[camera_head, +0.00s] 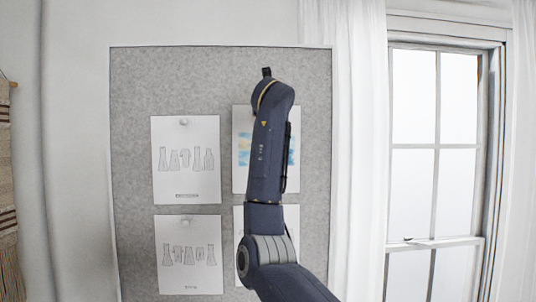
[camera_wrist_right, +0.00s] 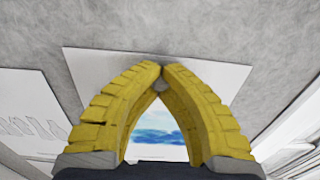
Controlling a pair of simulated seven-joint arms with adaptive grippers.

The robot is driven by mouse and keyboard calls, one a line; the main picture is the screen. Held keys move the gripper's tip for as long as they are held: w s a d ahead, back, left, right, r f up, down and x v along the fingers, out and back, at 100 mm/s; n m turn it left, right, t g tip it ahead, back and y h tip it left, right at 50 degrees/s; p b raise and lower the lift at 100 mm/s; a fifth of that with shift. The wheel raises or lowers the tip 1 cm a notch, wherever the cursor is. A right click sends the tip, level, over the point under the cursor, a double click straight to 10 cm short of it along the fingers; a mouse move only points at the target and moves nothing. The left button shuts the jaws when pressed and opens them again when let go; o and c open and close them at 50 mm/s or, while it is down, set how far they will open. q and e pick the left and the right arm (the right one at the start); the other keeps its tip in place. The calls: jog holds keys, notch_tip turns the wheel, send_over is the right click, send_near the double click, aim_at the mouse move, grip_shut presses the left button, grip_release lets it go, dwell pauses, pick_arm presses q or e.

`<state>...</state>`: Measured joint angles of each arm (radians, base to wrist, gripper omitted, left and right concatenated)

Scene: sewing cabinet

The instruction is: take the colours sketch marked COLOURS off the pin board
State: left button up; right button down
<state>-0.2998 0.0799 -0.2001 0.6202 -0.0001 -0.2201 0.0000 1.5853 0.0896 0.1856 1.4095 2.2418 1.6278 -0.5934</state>
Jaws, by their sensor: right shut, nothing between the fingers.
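The gripper is shut and empty; contact with the sheet cannot be told. My left gripper is out of view.
Two garment sketches, one upper (camera_head: 185,175) and one lower (camera_head: 188,275), hang on the board's left side. Another sheet (camera_head: 238,222) at lower right is mostly hidden by my arm. A curtain (camera_head: 357,150) and window (camera_head: 462,190) stand right of the board.

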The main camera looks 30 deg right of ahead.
jog(key=shift+v, duration=1.5)
